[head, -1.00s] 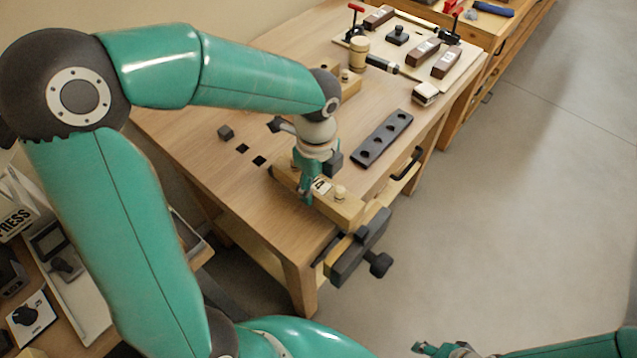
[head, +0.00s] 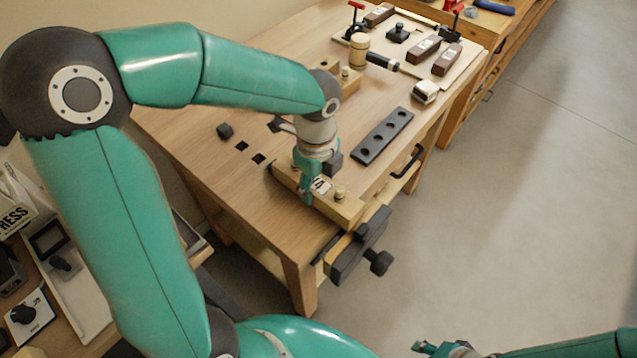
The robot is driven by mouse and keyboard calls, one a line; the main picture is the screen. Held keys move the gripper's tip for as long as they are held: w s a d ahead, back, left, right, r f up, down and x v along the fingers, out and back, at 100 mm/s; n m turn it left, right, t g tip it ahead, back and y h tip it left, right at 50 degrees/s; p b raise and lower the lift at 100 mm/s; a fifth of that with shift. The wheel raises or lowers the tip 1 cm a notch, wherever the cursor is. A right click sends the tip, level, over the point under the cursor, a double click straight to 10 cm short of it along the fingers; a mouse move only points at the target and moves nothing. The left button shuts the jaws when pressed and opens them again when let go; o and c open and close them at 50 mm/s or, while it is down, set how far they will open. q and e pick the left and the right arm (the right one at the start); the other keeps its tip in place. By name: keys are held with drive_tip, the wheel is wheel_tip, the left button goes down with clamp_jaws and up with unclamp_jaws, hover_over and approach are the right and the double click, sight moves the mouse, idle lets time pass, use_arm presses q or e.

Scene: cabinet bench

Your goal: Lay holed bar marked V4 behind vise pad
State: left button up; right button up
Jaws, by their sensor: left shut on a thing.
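My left gripper (head: 307,196) points down over the front of the bench and is shut on a pale wooden bar (head: 345,211). The bar carries a white label, partly covered by the fingers and too small to read, and a round knob. It lies at or just above the bench top near the front vise (head: 356,245); I cannot tell if it touches. A dark flat bar with several holes (head: 384,136) lies on the bench behind it, to the right. No mark is legible on it. I cannot make out which part is the vise pad. My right gripper (head: 425,348) is partly visible at the bottom edge.
Another wooden bar (head: 350,82), a mallet (head: 360,48), a white-topped block (head: 426,91) and a board with wooden blocks (head: 446,60) are farther back.

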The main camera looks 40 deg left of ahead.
use_arm(q)
drive_tip(key=shift+f+b, duration=0.8)
drive_tip(key=shift+f, duration=0.4)
idle(1.1)
drive_tip(key=o, duration=1.5)
drive_tip(key=shift+o, duration=0.7)
drive_tip(key=shift+r+p, duration=3.15)
drive_tip(key=shift+r, duration=0.4)
